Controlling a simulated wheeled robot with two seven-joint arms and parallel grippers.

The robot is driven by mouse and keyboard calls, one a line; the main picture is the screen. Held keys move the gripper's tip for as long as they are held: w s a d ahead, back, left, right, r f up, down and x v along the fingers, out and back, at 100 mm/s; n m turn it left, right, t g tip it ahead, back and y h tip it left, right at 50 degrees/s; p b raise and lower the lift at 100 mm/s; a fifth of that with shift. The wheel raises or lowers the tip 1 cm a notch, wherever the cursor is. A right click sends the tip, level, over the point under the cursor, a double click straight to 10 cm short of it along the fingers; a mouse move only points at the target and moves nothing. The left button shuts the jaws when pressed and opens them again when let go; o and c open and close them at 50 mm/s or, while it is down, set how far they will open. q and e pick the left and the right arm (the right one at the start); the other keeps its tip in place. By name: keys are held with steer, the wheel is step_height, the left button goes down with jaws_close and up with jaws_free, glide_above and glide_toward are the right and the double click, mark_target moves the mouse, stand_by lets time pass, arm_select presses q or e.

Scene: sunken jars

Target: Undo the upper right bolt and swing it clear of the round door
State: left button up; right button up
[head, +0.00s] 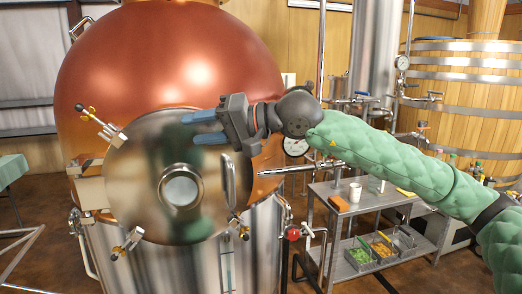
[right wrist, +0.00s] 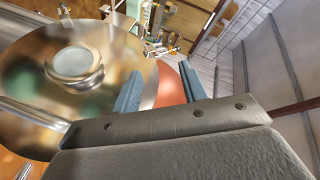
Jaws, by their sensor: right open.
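The round door (head: 160,215) is a polished steel disc with a small round window, on the front of a copper vessel (head: 170,50). It also shows at the left of the right wrist view (right wrist: 110,105). My right gripper (head: 189,127) is open, with its blue fingers pointing left in front of the door's upper right part. Nothing shows between its fingers (right wrist: 160,80) except copper and door behind. The upper right bolt cannot be made out; the gripper and forearm cover that part of the rim. My left gripper is out of view.
Other bolts sit at the door's upper left (head: 98,123), lower left (head: 127,243) and lower right (head: 240,226). A bar handle (head: 228,180) stands out from the door's right side. A steel cart (head: 345,204) with a cup and bins stands right, below my arm.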

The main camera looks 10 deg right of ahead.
steer(key=w+d+m+t+h+b, duration=0.3)
steer(key=d+m+t+h+b, duration=0.1)
steer(key=d+h, duration=0.15)
steer(key=w+d+m+t+h+b, duration=0.3)
steer(key=d+h+b, duration=0.1)
steer(key=d, duration=0.3)
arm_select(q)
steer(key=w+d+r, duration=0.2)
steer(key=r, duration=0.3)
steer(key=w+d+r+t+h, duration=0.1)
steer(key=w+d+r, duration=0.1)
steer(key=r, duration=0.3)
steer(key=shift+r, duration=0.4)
arm_select(e)
steer(key=shift+x, duration=3.75)
steer(key=shift+d+f, duration=0.2)
